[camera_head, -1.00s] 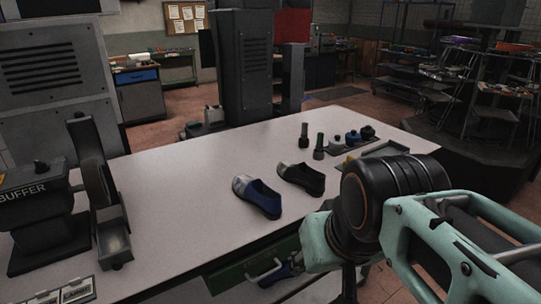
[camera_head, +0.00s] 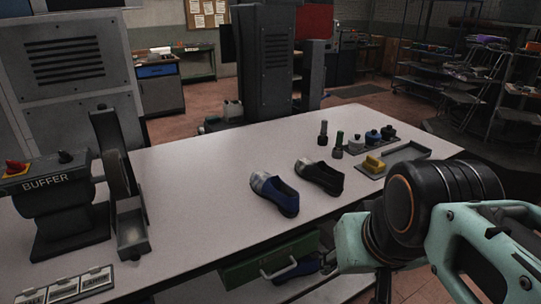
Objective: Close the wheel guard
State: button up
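The buffer machine (camera_head: 58,200) stands at the left end of the table, with a wheel (camera_head: 118,174) on its right side. A dark upright plate (camera_head: 104,128), which looks like the wheel guard, stands up behind and above the wheel; the wheel's front is uncovered. A metal tray (camera_head: 132,234) sits under the wheel. My arm shows at the lower right, far from the buffer. My gripper is not in the picture.
Two shoes, one blue (camera_head: 276,196) and one dark (camera_head: 320,177), lie mid-table. Several bottles and a tray with a yellow block (camera_head: 373,164) stand at the right. A green drawer (camera_head: 270,262) is open below the front edge. The table (camera_head: 195,205) is clear between buffer and shoes.

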aim_at(106, 123)
jog(key=u, duration=1.6)
jog(key=i+l, duration=0.1)
jog(key=i, duration=0.4)
jog(key=i+l+u, duration=0.1)
jog(key=i, duration=0.4)
jog(key=k+j+u, duration=0.1)
jog(key=j, duration=0.3)
jog(key=k+j+u, duration=0.15)
jog(key=j, duration=0.3)
jog(key=i+l, duration=0.1)
jog(key=l, duration=0.25)
jog(key=i+l+z, duration=0.1)
jog(key=l, duration=0.25)
